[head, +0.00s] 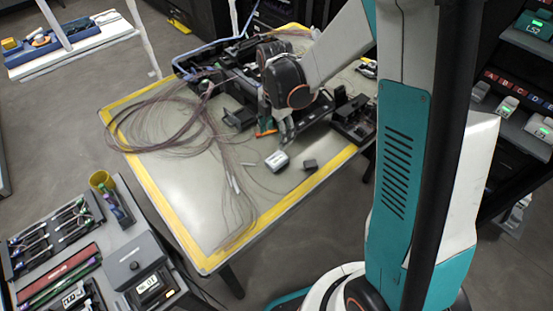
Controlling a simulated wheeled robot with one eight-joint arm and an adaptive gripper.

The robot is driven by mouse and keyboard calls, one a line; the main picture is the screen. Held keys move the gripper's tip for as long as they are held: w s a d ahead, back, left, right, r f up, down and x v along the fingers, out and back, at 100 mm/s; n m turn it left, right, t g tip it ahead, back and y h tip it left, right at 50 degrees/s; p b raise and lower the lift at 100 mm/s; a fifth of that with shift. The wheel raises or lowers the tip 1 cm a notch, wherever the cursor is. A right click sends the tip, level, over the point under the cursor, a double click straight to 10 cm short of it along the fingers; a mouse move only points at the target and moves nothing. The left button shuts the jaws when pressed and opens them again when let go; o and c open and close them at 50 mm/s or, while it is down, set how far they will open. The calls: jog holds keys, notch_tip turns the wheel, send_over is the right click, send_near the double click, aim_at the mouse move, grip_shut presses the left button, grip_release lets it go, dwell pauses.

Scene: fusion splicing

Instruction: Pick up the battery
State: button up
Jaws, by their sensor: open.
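A small box with a pale top and dark side (277,160) lies on the grey table top, and a smaller dark block (310,165) lies to its right. I cannot tell for sure which of them is the battery. My gripper (284,134) points down over the table in the head view, just behind the pale box and apart from it in the picture. It is open, and I see nothing held in it. Its fingertips are small here, and my arm hides part of the equipment behind it.
The table (180,215) has a yellow edge. A coil of thin cables (150,122) spreads over its left side and front. Black equipment (352,118) stands to the right of my gripper. A bench with tools (68,250) is at lower left, and shelves (520,115) are at right.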

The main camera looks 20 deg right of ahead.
jog(key=b, duration=0.2)
send_over(277, 159)
jog(key=f, duration=0.7)
jog(key=shift+s+a+f, duration=0.2)
jog(key=shift+a+f, duration=0.05)
jog(key=shift+f, duration=0.1)
jog(key=shift+w+d+f+b, duration=0.15)
jog(key=shift+f+b, duration=0.6)
jog(key=shift+f, duration=0.6)
jog(key=shift+w+d+f+b, duration=0.15)
jog(key=shift+f+b, duration=0.55)
jog(key=shift+f, duration=0.6)
jog(key=shift+a, duration=0.1)
jog(key=shift+c, duration=0.3)
grip_shut()
jog(key=shift+r, duration=0.15)
notch_tip(277, 159, up, 20)
jog(key=p, duration=0.6)
jog(key=shift+p, duration=0.35)
